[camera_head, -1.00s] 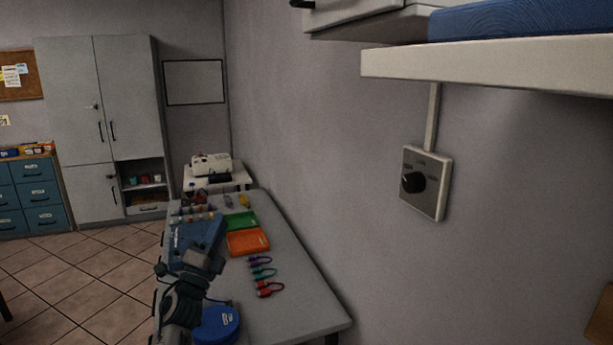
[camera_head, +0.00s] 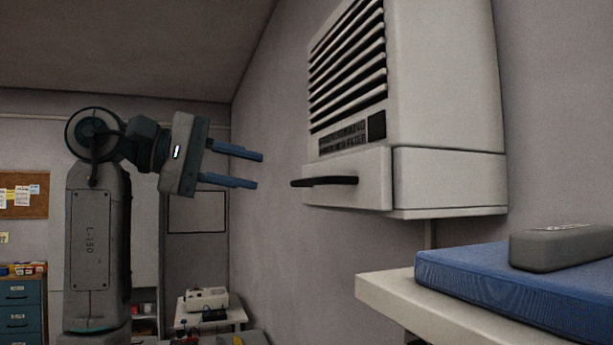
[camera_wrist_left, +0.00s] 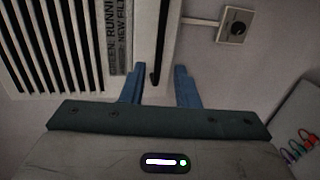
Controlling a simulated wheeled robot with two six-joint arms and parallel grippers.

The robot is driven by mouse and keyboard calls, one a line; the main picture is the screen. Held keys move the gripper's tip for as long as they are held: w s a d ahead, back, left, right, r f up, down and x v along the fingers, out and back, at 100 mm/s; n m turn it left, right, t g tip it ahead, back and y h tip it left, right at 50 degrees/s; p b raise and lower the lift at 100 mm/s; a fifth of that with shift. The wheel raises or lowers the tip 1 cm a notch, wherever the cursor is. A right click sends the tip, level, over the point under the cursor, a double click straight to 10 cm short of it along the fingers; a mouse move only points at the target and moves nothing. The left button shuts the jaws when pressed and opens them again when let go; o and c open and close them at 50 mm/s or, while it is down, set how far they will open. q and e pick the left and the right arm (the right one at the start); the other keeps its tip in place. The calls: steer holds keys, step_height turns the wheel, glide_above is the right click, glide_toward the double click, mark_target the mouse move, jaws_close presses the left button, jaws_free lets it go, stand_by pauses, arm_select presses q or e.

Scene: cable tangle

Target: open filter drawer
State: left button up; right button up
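The filter drawer (camera_head: 352,180) is the bottom section of a white vented wall unit (camera_head: 440,90), with a black bar handle (camera_head: 325,181) on its front. The drawer looks closed. My left gripper (camera_head: 259,170) is open, with its two blue fingers pointing right at the handle, one higher and one lower than it. A gap shows between the fingertips and the handle in the head view. In the left wrist view the handle (camera_wrist_left: 157,45) lies ahead, between the lines of the fingers (camera_wrist_left: 160,82). Nothing is between the fingers. My right gripper is not in view.
A white shelf (camera_head: 385,300) with a blue mat (camera_head: 500,275) and a grey case (camera_head: 565,246) is below the unit at right. A dial box (camera_wrist_left: 235,25) is on the wall. A side table with a white machine (camera_head: 206,298) stands far back.

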mark_target(302, 182)
arm_select(q)
steer(key=p+x, duration=0.5)
steer(key=x, duration=0.5)
steer(key=shift+w+r, duration=0.1)
steer(key=shift+r, duration=0.05)
steer(key=shift+w+d+f, duration=0.15)
steer(key=shift+w+f, duration=0.05)
steer(key=shift+w, duration=0.05)
jaws_close()
